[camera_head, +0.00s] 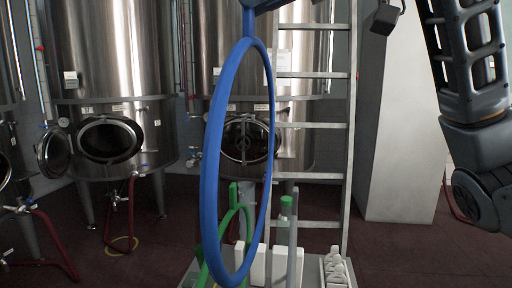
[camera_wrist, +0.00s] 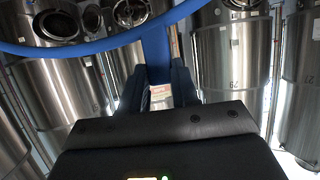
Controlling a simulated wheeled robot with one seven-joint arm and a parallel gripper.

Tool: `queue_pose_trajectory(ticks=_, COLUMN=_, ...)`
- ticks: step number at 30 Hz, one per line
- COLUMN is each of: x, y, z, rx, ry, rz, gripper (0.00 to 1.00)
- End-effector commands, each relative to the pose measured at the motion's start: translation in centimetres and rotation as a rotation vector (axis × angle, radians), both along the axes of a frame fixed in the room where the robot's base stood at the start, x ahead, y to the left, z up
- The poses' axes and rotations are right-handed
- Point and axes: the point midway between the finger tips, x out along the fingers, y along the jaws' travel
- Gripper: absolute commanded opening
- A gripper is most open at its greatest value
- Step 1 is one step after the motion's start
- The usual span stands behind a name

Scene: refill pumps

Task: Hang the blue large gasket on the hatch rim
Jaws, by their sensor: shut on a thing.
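The blue large gasket (camera_head: 208,180) is a big thin ring with a tab at its top. It hangs upright in the middle of the head view. In the wrist view, my gripper (camera_wrist: 160,88) is shut on the gasket's tab (camera_wrist: 156,50); the fingers are out of the head view. Behind and left of the gasket, a steel tank has an open oval hatch (camera_head: 110,140) with a dark opening, its door (camera_head: 54,152) swung to the left. The gasket is apart from this hatch. Another tank's hatch (camera_head: 246,138) shows through the ring and looks closed.
Below the gasket is a tray (camera_head: 310,278) with a green ring (camera_head: 246,222), a green-capped bottle (camera_head: 286,208) and small white bottles (camera_head: 334,266). A metal ladder (camera_head: 348,130) stands behind. A pale pillar (camera_head: 405,150) stands right. Red hoses (camera_head: 132,210) run along the floor.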

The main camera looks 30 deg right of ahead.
Motion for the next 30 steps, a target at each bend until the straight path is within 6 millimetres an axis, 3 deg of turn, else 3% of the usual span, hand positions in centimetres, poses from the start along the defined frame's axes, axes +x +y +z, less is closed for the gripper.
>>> queue_pose_trajectory(ticks=30, x=0.0, y=0.0, z=6.5, rx=0.001, ry=-0.002, rz=0.000, gripper=0.00)
